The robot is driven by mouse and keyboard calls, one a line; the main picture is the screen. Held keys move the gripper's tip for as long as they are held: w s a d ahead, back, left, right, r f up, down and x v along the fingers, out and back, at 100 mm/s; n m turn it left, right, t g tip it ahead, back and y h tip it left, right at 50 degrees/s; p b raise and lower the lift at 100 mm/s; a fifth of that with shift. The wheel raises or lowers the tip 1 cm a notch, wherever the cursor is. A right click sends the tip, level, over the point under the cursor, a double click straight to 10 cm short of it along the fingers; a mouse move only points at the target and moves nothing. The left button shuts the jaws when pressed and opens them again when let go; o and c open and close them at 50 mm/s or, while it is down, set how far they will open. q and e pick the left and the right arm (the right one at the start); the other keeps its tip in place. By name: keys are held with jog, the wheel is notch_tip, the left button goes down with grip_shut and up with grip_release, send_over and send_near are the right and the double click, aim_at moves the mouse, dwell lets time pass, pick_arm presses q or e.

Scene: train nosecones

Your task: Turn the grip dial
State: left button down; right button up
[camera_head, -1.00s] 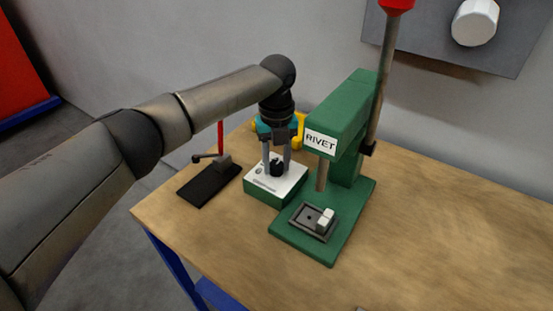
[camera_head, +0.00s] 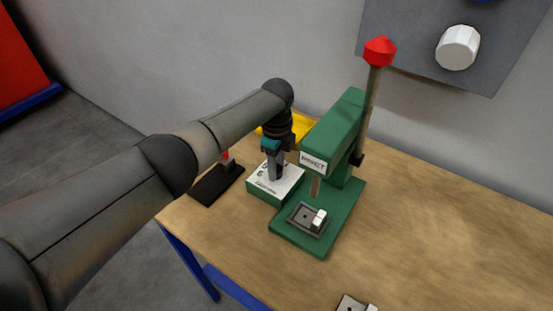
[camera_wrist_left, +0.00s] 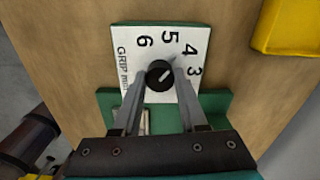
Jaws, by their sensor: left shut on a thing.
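The grip dial (camera_wrist_left: 159,75) is a small black knob with a white pointer line. It sits on the white, numbered top of a green box (camera_head: 262,197); the white face (camera_wrist_left: 135,45) shows 3, 4, 5, 6 and the word GRIP in the wrist view. The pointer line slants toward the upper right, on the side of the 3 and 4. My left gripper (camera_head: 276,172) reaches down over the box, its two fingers shut on the dial from either side, as the wrist view also shows (camera_wrist_left: 159,78). In the head view the fingers hide the dial. My right gripper is not in view.
A green rivet press (camera_head: 335,130) with a red-tipped lever (camera_head: 380,50) stands close right of the box. A black base (camera_head: 217,185) with a red handle is at left, a yellow bin (camera_head: 300,124) behind. The wooden table (camera_head: 430,220) is mostly clear at right.

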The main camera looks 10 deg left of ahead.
pick_arm(q)
jog(key=n+p, duration=0.1)
jog(key=n, duration=0.1)
jog(key=shift+r+n, duration=0.15)
jog(key=shift+n, duration=0.25)
jog(key=n+p, duration=0.1)
jog(key=n, duration=0.2)
jog(key=shift+n+p, duration=0.3)
jog(key=shift+p, duration=0.05)
jog(key=n+p, duration=0.1)
jog(key=n, duration=0.2)
jog(key=shift+n, duration=0.3)
jog(key=shift+n+p, duration=0.3)
jog(key=shift+n, duration=1.5)
jog(key=shift+c, duration=2.2)
grip_release()
